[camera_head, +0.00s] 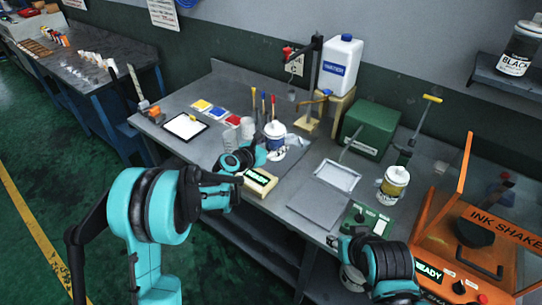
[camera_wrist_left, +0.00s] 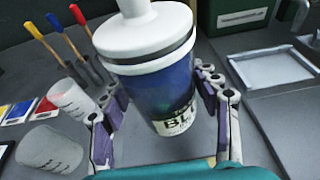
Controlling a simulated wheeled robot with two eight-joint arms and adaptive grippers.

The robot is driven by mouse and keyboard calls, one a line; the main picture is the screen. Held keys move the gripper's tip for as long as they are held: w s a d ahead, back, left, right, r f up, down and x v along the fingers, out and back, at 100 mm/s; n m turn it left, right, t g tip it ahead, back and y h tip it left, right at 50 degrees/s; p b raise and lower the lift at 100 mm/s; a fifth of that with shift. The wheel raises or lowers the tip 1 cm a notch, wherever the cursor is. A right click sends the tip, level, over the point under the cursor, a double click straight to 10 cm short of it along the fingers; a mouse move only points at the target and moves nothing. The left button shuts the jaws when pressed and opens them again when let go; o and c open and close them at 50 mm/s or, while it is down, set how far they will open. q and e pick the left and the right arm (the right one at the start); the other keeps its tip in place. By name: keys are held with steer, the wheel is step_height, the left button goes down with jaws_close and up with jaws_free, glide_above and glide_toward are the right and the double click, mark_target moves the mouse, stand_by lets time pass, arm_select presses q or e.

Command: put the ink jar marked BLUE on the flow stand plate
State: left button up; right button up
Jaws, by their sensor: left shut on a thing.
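The ink jar (camera_head: 274,139) has a blue body and a white top. In the left wrist view its label (camera_wrist_left: 172,122) is partly readable as "BLU", and the jar (camera_wrist_left: 155,85) tilts in the picture. My left gripper (camera_wrist_left: 165,100) is shut on it, with a finger on each side; in the head view the gripper (camera_head: 260,154) is beside the jar. I cannot tell whether the jar touches the table. A post stand (camera_head: 315,75) with a small hanging cup and a pale base plate (camera_head: 305,124) stands behind it. My right gripper (camera_head: 342,243) is at the front edge; its opening is unclear.
A small display box (camera_head: 260,181) sits in front of the jar. Pale cups (camera_head: 229,139) and brushes are to the left. A white tray (camera_head: 338,176), a yellow-labelled jar (camera_head: 393,184) and an orange shaker (camera_head: 465,235) are to the right. A green box (camera_head: 367,128) stands behind.

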arm_select(q)
steer(key=shift+w+a+f, duration=0.55)
steer(key=shift+w+a, duration=0.05)
steer(key=shift+w, duration=0.05)
steer(key=shift+f, duration=0.15)
step_height(320, 180, down, 4)
steer(key=shift+r+b, duration=0.1)
steer(key=shift+b, duration=1.05)
steer(key=shift+r, duration=0.1)
steer(key=shift+f, duration=0.25)
steer(key=o, duration=1.5)
steer(key=shift+r, duration=0.1)
